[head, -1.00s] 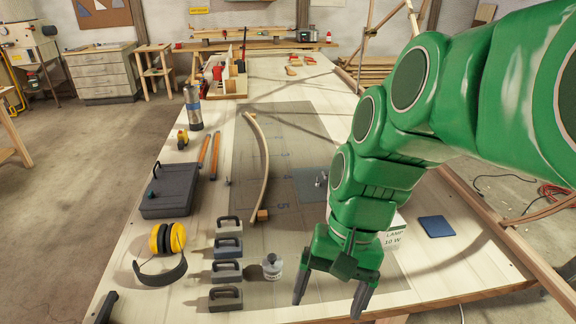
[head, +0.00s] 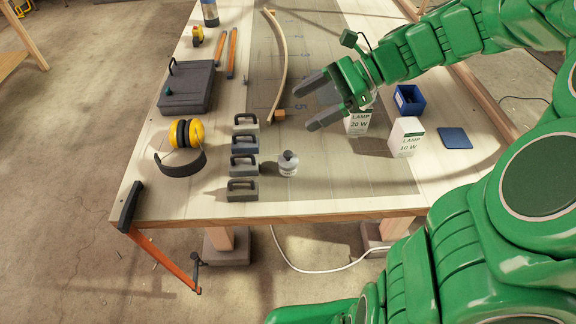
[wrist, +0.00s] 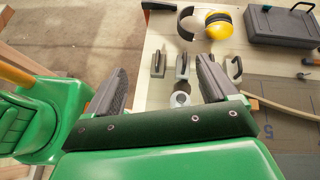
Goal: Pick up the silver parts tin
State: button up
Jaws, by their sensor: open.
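No silver parts tin can be made out for certain in either view. A small pale labelled jar with a dark knob (head: 288,163) stands near the front of the bench, and it also shows between my fingers in the wrist view (wrist: 180,99).
Several handled weights (head: 243,165) stand in a row left of the jar. Lamp cartons (head: 405,138) stand right of my gripper, with a blue pad (head: 454,138) beyond. A bent lath (head: 281,65) lies behind. Yellow earmuffs (head: 187,134) and a dark case (head: 187,87) are at left.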

jog(key=w+d+m+t+y, duration=0.1)
jog(key=w+d+m+y, duration=0.15)
jog(key=w, duration=0.25)
jog(key=h, duration=0.1)
send_near(288, 162)
jog(key=shift+w+a+f+m, duration=0.2)
jog(key=shift+w+a+f, duration=0.05)
jog(key=shift+a+f, duration=0.3)
jog(key=shift+w+a+f+m, duration=0.15)
jog(key=shift+w+a+f, duration=0.05)
jog(key=shift+a+f, duration=0.6)
jog(key=shift+f, duration=0.1)
jog(key=shift+x, duration=3.65)
jog(key=shift+d, duration=0.1)
jog(key=c, duration=1.4)
jog(key=shift+o, duration=0.2)
